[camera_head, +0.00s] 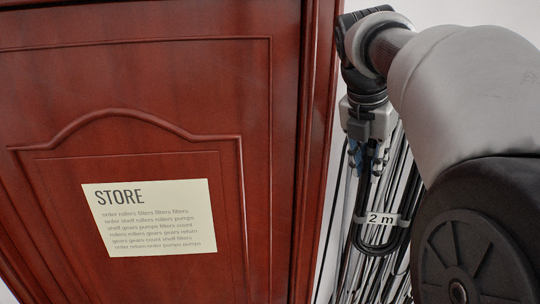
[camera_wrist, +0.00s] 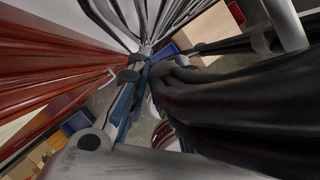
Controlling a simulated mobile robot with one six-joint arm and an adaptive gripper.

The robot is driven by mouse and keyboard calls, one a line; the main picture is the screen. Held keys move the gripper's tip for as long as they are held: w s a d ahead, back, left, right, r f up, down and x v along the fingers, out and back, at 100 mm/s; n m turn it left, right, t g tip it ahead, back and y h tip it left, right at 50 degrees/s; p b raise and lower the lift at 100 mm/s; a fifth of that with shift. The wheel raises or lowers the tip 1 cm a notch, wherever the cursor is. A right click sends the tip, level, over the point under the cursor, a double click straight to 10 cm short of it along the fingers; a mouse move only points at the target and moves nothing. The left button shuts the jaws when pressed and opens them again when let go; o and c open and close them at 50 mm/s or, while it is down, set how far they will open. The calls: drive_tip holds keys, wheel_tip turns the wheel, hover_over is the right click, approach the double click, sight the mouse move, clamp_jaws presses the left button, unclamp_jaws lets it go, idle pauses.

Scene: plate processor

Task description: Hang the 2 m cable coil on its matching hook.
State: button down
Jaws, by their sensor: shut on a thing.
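The black cable coil (camera_head: 355,238) with a pale "2 m" label (camera_head: 382,220) hangs down from my gripper (camera_head: 365,160) at the right of the head view. My gripper is shut on the top of the coil. In the wrist view the coil (camera_wrist: 245,95) is a large dark bundle at the right, and my gripper (camera_wrist: 140,78) is around its near end. The matching hook cannot be made out in either view.
A reddish-brown wooden door (camera_head: 150,100) with a STORE sign (camera_head: 150,217) fills the left. Several black, grey and white cables (camera_head: 345,265) hang behind the coil. Boxes and blue bins (camera_wrist: 78,122) lie far below in the wrist view.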

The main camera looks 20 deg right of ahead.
drive_tip(key=shift+w, duration=0.3)
drive_tip(key=shift+w+d+f, duration=0.1)
drive_tip(key=shift+w+f, duration=0.2)
drive_tip(key=shift+f, duration=0.2)
drive_tip(key=shift+w+d+f, duration=0.1)
drive_tip(key=shift+w+f, duration=0.2)
drive_tip(key=shift+f, duration=0.2)
